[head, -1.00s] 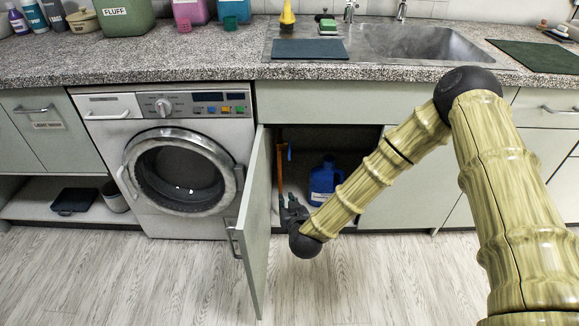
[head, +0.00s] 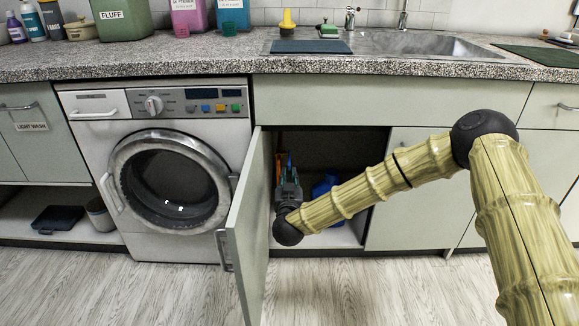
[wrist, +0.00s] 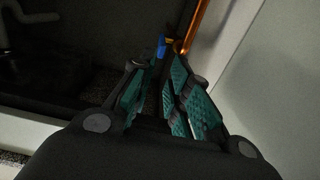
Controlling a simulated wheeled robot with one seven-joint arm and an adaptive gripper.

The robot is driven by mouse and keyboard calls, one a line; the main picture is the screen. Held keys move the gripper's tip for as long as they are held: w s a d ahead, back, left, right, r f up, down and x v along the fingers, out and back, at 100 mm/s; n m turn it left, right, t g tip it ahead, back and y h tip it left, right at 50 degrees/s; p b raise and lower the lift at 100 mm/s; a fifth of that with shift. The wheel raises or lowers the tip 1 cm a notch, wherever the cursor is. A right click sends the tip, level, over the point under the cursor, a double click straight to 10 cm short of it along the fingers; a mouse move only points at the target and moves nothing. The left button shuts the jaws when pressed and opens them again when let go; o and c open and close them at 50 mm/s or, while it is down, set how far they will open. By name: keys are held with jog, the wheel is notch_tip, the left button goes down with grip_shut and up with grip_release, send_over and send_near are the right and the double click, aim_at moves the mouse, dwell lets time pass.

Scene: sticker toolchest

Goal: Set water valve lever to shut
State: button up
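The water valve's blue lever (head: 289,160) shows as a small upright strip inside the open cabinet under the counter, beside a copper pipe (head: 278,165). In the wrist view the blue lever (wrist: 161,46) stands just beyond my fingertips, next to a small yellow part (wrist: 169,41) and the copper pipe (wrist: 198,26). My gripper (head: 288,176) is inside the cabinet opening, in front of the lever. In the wrist view the teal finger pads of my gripper (wrist: 155,85) are apart with a dark gap between them. The lower valve parts are hidden by my fingers.
The open cabinet door (head: 250,230) stands close left of my gripper. A blue jug (head: 322,187) sits in the cabinet behind my forearm, partly covered. A washing machine (head: 90,215) is left of the door. The counter (head: 210,65) runs above.

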aim_at(289, 166)
jog(key=w+b, duration=0.2)
jog(key=w, duration=0.5)
jog(key=shift+w+f+b, duration=0.15)
jog(key=shift+w+b, duration=0.2)
jog(key=shift+w, duration=1.05)
jog(key=shift+c, duration=0.2)
grip_shut()
